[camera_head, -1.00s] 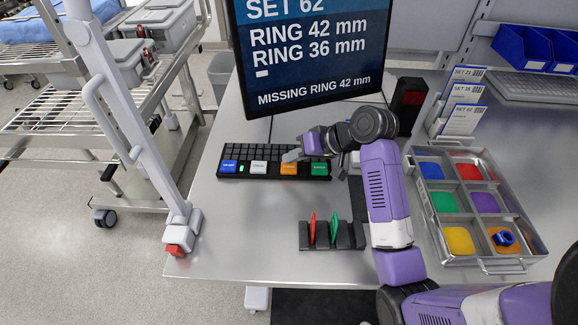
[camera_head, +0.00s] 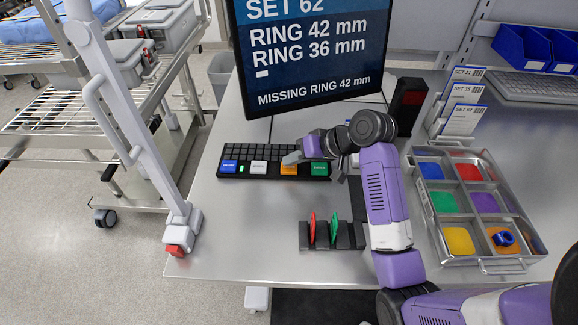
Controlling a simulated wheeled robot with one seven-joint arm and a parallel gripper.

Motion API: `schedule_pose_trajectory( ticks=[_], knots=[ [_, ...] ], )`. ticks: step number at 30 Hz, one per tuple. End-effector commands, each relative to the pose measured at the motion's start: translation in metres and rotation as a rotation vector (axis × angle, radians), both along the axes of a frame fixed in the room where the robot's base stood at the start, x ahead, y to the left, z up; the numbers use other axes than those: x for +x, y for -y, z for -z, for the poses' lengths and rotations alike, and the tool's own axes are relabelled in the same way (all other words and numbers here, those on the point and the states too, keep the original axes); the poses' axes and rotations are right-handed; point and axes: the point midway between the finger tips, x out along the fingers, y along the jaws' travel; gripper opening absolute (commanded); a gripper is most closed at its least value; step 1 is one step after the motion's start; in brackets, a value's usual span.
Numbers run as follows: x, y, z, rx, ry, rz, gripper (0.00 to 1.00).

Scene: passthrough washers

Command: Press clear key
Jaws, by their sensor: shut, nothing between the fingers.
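A black keypad (camera_head: 262,158) lies on the table below the monitor. Its front row has a blue key (camera_head: 229,166), a white key (camera_head: 258,167), an orange key (camera_head: 288,170) and a green key (camera_head: 319,169). The key labels are too small to read, so I cannot tell which is clear. My gripper (camera_head: 291,159) is shut and empty, its tip at the back edge of the orange key and partly covering it. I cannot tell whether it touches the key. The monitor (camera_head: 310,50) reads SET 62, RING 42 mm, RING 36 mm and MISSING RING 42 mm.
A black rack (camera_head: 330,236) holding a red and a green piece stands in front of the keypad. A compartment tray (camera_head: 475,262) with coloured pads and a blue ring (camera_head: 503,238) lies at the right. Set cards (camera_head: 461,100) stand behind it. The table's front left is clear.

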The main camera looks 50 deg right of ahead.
Motion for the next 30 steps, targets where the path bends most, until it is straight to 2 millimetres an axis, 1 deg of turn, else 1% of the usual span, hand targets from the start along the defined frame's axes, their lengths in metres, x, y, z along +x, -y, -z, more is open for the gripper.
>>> schedule_pose_trajectory(
  ticks=[11,30],
  knots=[
    [0.0001,0.0001,0.0007,0.0,0.0,0.0,0.0],
    [0.0001,0.0,0.0078,0.0,0.0,0.0,0.0]
  ],
)
